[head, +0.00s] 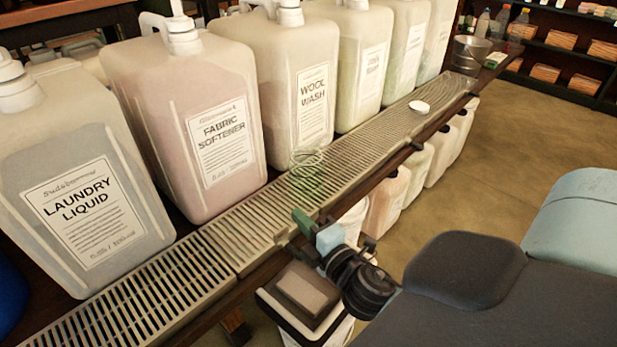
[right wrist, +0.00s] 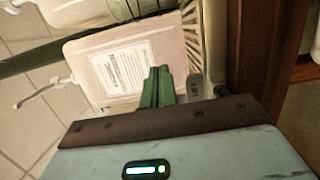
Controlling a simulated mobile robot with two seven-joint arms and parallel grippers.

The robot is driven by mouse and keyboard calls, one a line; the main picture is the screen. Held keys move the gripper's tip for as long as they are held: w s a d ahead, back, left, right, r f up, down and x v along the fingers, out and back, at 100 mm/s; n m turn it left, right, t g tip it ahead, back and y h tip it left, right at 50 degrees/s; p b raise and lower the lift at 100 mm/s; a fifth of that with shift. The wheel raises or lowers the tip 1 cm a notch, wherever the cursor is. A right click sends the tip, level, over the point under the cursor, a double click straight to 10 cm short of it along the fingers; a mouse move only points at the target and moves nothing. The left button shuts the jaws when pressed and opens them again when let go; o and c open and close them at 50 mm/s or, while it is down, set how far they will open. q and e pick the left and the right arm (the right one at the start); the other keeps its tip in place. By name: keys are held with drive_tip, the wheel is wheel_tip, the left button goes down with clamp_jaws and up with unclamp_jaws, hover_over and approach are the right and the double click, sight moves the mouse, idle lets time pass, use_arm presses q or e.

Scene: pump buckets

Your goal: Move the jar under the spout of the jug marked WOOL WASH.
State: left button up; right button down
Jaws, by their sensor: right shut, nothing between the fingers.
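The clear, green-tinted jar (head: 306,168) stands on the slatted drip grate, in front of the lower part of the jug marked WOOL WASH (head: 290,75). That jug is cream-coloured with a white pump head (head: 290,13); its spout end is not clear. My right gripper (head: 302,219) is shut and empty at the grate's front edge, just on the near side of the jar. Whether it touches the jar I cannot tell. In the right wrist view its green fingers (right wrist: 156,88) are together in front of a pinkish labelled jug (right wrist: 112,65). The jar is not distinct there. My left gripper is not in view.
The FABRIC SOFTENER jug (head: 195,100) and LAUNDRY LIQUID jug (head: 80,170) stand to the left, more jugs to the right. A white round item (head: 419,107) lies on the drip grate (head: 190,290). A metal bucket (head: 472,50) stands at the far end. More containers sit below.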

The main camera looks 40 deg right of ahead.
sight(298, 193)
drive_tip(key=w, duration=0.6)
drive_tip(key=shift+w+d, duration=0.1)
drive_tip(key=shift+d, duration=0.25)
drive_tip(key=d, duration=0.3)
drive_tip(key=shift+w+p, duration=0.35)
drive_tip(key=shift+d, duration=0.5)
drive_tip(key=d, duration=0.4)
drive_tip(key=w+d, duration=0.1)
drive_tip(key=d, duration=0.3)
drive_tip(key=w+d, duration=0.1)
drive_tip(key=d, duration=0.4)
drive_tip(key=shift+a, duration=0.1)
drive_tip(key=shift+a, duration=0.1)
